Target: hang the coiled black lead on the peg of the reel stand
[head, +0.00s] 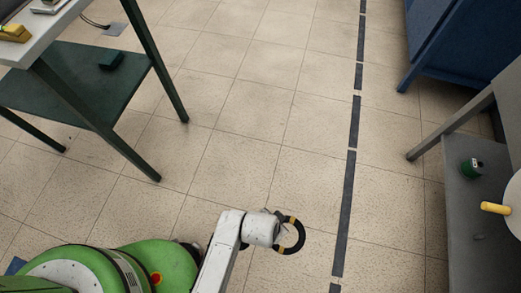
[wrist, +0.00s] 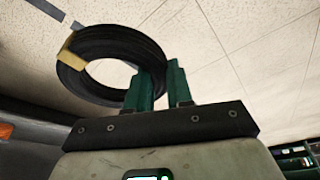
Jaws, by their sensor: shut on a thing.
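The coiled black lead (head: 302,236) is a ring with yellowish bands, held off the floor at the end of my arm in the head view. It also shows in the wrist view (wrist: 112,38), tilted, with a yellow tie on its left side. My gripper (wrist: 160,78) is shut on the coil's near right rim with its green fingers; in the head view my gripper (head: 276,222) is small and its fingers are partly hidden. At the right edge of the head view, a yellow peg (head: 494,208) sticks out leftward from a pale round part (head: 514,204), cut off by the frame; it looks like the reel stand.
A grey bench (head: 470,235) at the right carries a green spool (head: 472,168). A blue cabinet (head: 455,45) stands behind it. A green-legged table (head: 140,90) with a lower shelf is at the upper left. The tiled floor between, with a dark dashed line (head: 347,200), is clear.

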